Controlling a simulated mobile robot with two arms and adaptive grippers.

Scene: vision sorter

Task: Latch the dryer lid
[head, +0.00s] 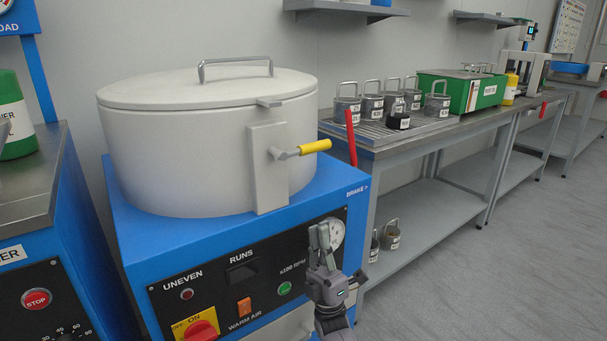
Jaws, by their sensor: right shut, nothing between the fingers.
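The dryer (205,165) is a round cream drum on a blue base. Its lid (150,90) lies flat on the drum, with a grey metal handle (235,65) on top and a small tab (269,102) at its front edge. Below the tab is an upright plate (268,180) with a latch lever (315,147). The lever has a yellow grip and points right, close to horizontal. My right gripper (322,232) is shut and empty. It is in front of the control panel by the dial, below the lever and apart from it. My left gripper is not in view.
A red brake lever (351,135) stands at the dryer's right rear. The panel carries a red and yellow switch (197,327) and a green button (285,288). A metal bench (400,143) at right holds several labelled canisters and a green box (462,90). The floor (470,280) at right is clear.

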